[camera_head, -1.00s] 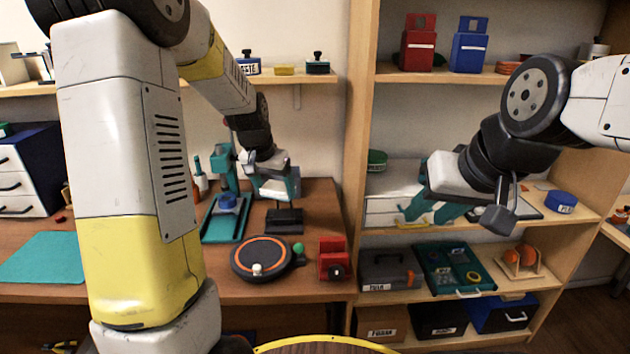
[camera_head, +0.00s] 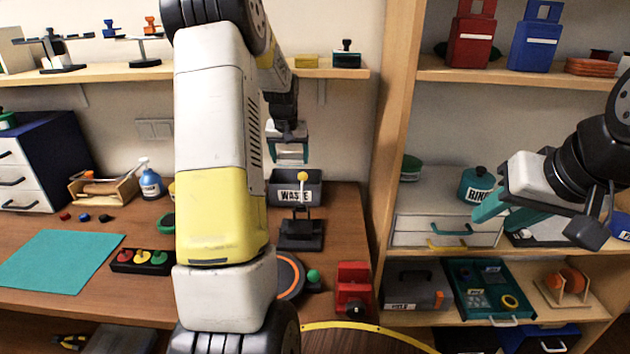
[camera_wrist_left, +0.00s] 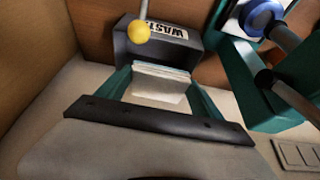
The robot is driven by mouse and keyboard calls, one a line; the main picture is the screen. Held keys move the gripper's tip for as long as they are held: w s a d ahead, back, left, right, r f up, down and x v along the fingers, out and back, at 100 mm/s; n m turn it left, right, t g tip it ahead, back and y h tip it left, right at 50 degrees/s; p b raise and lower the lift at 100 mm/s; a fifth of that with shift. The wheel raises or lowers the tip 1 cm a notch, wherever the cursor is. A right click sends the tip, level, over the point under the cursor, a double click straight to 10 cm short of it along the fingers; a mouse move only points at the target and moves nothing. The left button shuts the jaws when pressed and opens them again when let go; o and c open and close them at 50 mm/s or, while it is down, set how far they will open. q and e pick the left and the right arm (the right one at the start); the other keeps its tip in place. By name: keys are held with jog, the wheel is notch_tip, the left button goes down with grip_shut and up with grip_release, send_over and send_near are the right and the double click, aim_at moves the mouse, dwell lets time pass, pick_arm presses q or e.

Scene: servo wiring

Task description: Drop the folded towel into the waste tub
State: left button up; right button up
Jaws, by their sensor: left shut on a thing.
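The grey waste tub (camera_head: 312,192), labelled WASTE, stands at the back of the bench against the wall. It also shows in the left wrist view (camera_wrist_left: 190,47). My left gripper (camera_head: 290,152) is above the tub in the head view, fingers pointing down. It is shut on the folded towel (camera_wrist_left: 158,88), a pale flat bundle between the teal fingers in the left wrist view. The towel is barely visible in the head view. My right gripper (camera_head: 507,214) is open and looks empty, in front of the shelf unit on the right.
A yellow-balled post on a black stand (camera_head: 301,232) rises just in front of the tub. A red block (camera_head: 352,288) and a round orange-ringed plate (camera_head: 289,275) are nearer. My left arm hides part of the bench. A teal mat (camera_head: 60,260) lies left.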

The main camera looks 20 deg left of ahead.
pick_arm(q)
notch_tip(320, 180, down, 6)
jog(key=shift+w+a, duration=0.2)
jog(key=shift+a, duration=0.05)
dwell(0.5)
jog(key=o, duration=1.4)
jog(key=shift+c, duration=0.2)
jog(key=shift+r, duration=0.15)
jog(key=v, duration=0.6)
jog(key=shift+s+d+r, duration=0.1)
jog(key=shift+s, duration=0.05)
jog(key=shift+s+r, duration=0.3)
jog(key=shift+r, duration=0.25)
